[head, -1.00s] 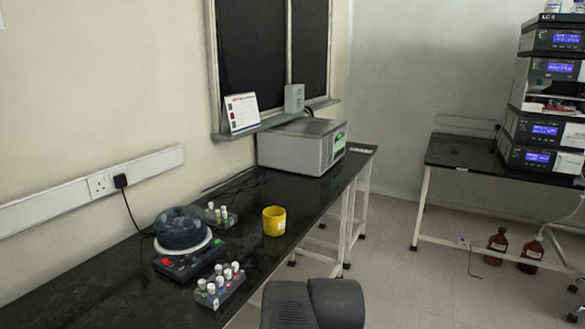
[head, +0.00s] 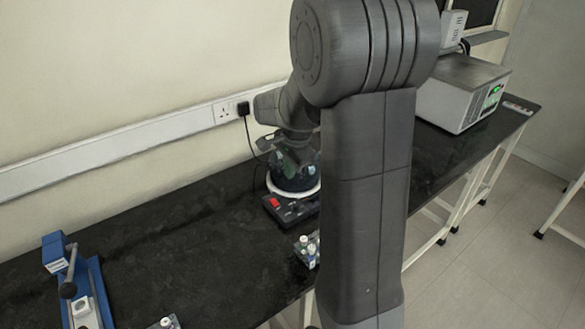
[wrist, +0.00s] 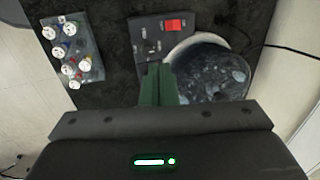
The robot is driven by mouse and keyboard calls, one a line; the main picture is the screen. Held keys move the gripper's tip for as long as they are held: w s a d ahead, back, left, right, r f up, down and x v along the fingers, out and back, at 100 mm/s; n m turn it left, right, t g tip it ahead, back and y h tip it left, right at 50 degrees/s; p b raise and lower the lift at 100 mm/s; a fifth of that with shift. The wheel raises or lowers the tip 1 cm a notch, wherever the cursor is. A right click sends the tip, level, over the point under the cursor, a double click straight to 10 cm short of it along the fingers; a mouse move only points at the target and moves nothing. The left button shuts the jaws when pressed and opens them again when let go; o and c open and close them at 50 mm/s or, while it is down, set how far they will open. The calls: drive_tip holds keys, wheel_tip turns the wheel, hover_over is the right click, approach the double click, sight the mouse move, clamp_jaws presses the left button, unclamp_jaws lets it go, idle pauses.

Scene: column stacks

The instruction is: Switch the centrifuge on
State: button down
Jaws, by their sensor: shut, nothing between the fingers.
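The centrifuge (head: 293,184) stands on the black bench, with a dark rounded top, a white rim and a dark control box in front. Its red switch (head: 275,202) is on that box; the switch also shows in the wrist view (wrist: 174,25). In the wrist view the dark top (wrist: 212,76) lies to the right of my fingers. My gripper (wrist: 158,68) is shut and empty, with green fingers, over the edge between the box and the top. In the picture the switch is above the fingertips. I cannot tell the switch's position or how high the fingers are.
A rack of capped tubes (wrist: 72,48) stands beside the control box. A blue device with a lever (head: 78,280) is at the front left of the bench. A grey box instrument (head: 462,92) stands at the far end. The bench between is mostly clear.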

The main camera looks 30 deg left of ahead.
drive_tip(key=a, duration=0.4)
drive_tip(key=p, duration=0.2)
approach(273, 199)
drive_tip(key=x, duration=0.7)
